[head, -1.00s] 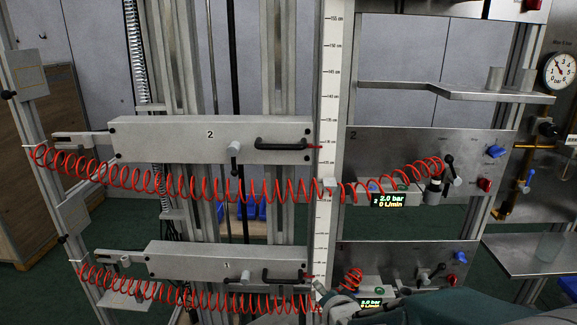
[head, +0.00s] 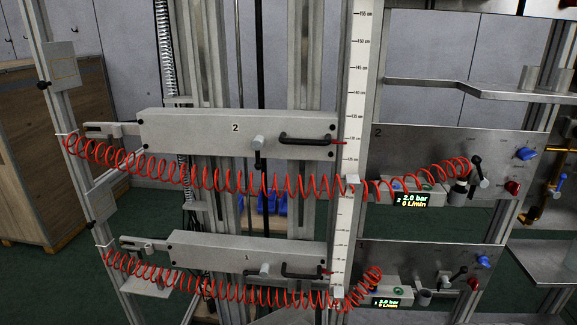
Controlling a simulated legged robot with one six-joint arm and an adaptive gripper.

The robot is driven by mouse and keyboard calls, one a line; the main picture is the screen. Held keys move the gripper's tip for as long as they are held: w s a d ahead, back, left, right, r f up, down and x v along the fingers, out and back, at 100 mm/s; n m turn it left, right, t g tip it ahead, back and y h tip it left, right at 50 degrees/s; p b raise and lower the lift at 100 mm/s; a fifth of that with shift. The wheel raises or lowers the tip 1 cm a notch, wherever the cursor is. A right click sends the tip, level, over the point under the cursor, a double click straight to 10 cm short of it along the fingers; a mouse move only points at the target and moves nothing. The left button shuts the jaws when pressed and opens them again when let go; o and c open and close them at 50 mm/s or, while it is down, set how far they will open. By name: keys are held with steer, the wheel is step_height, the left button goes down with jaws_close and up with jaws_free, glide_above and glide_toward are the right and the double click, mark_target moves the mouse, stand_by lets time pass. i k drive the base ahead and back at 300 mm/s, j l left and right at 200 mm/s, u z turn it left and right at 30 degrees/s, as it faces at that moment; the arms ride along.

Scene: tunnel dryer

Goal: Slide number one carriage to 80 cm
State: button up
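The number one carriage (head: 215,250) is the lower grey block, marked "1", in the head view. It has a black bar handle (head: 301,272) and a small grey clamp lever (head: 264,269) on its front. A red pointer at its right end meets the white vertical scale (head: 345,225); the figures there are too small to read. A red coiled hose (head: 220,291) hangs across its lower front. My gripper is not in view.
The number two carriage (head: 236,133) sits above on the same uprights, with its own red hose. Panels with displays, levers and knobs stand right of the scale. A metal shelf (head: 470,87) juts out at upper right. A wooden cabinet (head: 50,150) stands at left.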

mark_target(228, 254)
steer(key=u, duration=1.1)
